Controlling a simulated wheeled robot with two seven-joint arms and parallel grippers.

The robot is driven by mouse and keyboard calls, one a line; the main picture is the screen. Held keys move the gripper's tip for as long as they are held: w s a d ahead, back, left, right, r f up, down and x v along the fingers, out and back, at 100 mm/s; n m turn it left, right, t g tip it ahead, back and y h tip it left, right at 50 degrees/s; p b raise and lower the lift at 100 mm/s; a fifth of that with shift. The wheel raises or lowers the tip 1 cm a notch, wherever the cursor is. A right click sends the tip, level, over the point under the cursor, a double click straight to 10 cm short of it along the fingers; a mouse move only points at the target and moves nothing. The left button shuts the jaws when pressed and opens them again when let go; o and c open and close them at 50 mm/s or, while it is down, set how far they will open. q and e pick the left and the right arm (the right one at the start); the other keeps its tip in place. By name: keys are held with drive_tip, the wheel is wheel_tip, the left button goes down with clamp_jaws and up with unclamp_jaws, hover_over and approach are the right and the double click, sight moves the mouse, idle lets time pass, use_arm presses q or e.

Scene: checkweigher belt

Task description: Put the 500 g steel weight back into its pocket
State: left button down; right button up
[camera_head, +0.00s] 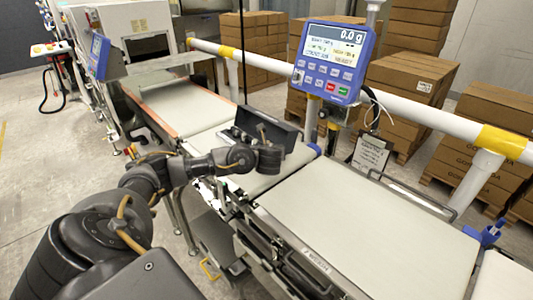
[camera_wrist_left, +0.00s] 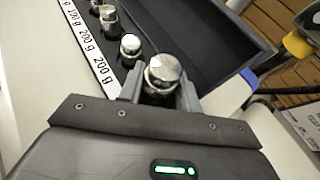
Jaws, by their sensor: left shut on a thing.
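My left gripper (camera_wrist_left: 160,92) is shut on a shiny knobbed steel weight (camera_wrist_left: 163,72), the largest of those in the left wrist view. The open black weight case (camera_wrist_left: 215,35) lies right by the gripper, with a row of smaller weights such as this one (camera_wrist_left: 130,46) beside a white label strip (camera_wrist_left: 85,45). The held weight is in line with that row, at its near end. Its base and the pocket are hidden, so I cannot tell whether it is seated. In the head view my left gripper (camera_head: 268,158) is at the case (camera_head: 283,134) and hides the weight. My right gripper is not in view.
The case stands on a pale belt section (camera_head: 205,140). A wide belt (camera_head: 370,225) at the right is clear. A blue display (camera_head: 335,62) reading 0.0 g stands behind the case, near a white and yellow rail (camera_head: 425,110). Stacked cartons (camera_head: 410,75) are beyond.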

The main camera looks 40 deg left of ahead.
drive_tip(key=shift+d, duration=0.45)
use_arm(q)
drive_tip(key=c, duration=1.4)
unclamp_jaws()
drive_tip(key=shift+f, duration=0.2)
drive_tip(key=shift+c, duration=0.2)
drive_tip(key=o, duration=0.5)
drive_tip(key=shift+s+r, duration=0.1)
use_arm(e)
drive_tip(key=shift+a, duration=0.3)
